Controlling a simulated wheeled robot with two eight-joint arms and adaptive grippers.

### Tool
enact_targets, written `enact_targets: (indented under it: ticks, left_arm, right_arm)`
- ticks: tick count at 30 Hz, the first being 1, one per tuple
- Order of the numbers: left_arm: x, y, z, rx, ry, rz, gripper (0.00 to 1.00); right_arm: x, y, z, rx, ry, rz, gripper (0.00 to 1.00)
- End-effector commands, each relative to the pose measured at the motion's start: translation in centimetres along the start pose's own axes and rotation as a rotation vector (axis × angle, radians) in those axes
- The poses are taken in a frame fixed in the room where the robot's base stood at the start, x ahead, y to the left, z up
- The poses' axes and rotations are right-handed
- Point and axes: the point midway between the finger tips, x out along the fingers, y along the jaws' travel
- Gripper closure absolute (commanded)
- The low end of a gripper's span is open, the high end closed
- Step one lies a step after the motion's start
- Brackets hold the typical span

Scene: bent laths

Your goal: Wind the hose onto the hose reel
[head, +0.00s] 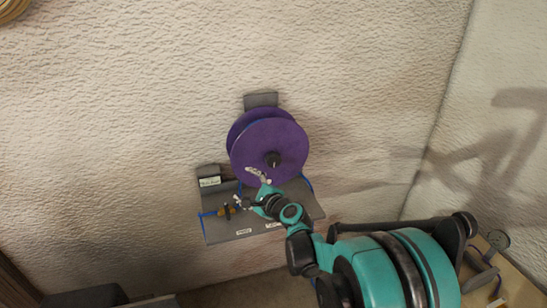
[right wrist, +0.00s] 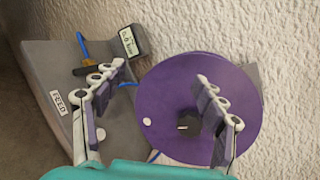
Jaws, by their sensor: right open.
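A purple hose reel (head: 268,143) is mounted on the wall above a grey shelf plate; it also shows in the right wrist view (right wrist: 165,95). A dark knob (head: 273,159) sits at the reel's centre, seen in the right wrist view (right wrist: 187,122). The thin blue hose (head: 309,184) shows at the reel's lower right and at the plate's left edge; a piece shows in the right wrist view (right wrist: 82,45). How much is wound is hidden. My right gripper (head: 249,189) is open and empty, in front of the reel's lower edge. My left gripper is out of view.
The grey plate (head: 225,232) carries a small brass fitting (head: 229,211), labels and a small display box (head: 209,181), also in the right wrist view (right wrist: 131,41). A coiled tan thing (head: 14,9) hangs top left. Bare wall surrounds the reel.

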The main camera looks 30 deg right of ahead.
Motion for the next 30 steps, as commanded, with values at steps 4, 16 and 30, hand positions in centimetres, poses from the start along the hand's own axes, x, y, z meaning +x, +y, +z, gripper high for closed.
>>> enact_targets:
  ticks: [4, 16, 30]
  left_arm:
    - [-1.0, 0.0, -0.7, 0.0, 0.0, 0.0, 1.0]
    - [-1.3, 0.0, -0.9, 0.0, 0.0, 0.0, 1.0]
    - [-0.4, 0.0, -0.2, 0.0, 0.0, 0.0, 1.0]
  right_arm:
    - [2.0, -4.6, -6.3, 0.433, -0.007, -0.183, 0.29]
    - [3.1, -7.7, -13.9, 0.888, -0.059, -0.368, 0.29]
    - [9.3, -9.8, -14.4, 0.882, -0.059, -0.366, 0.29]
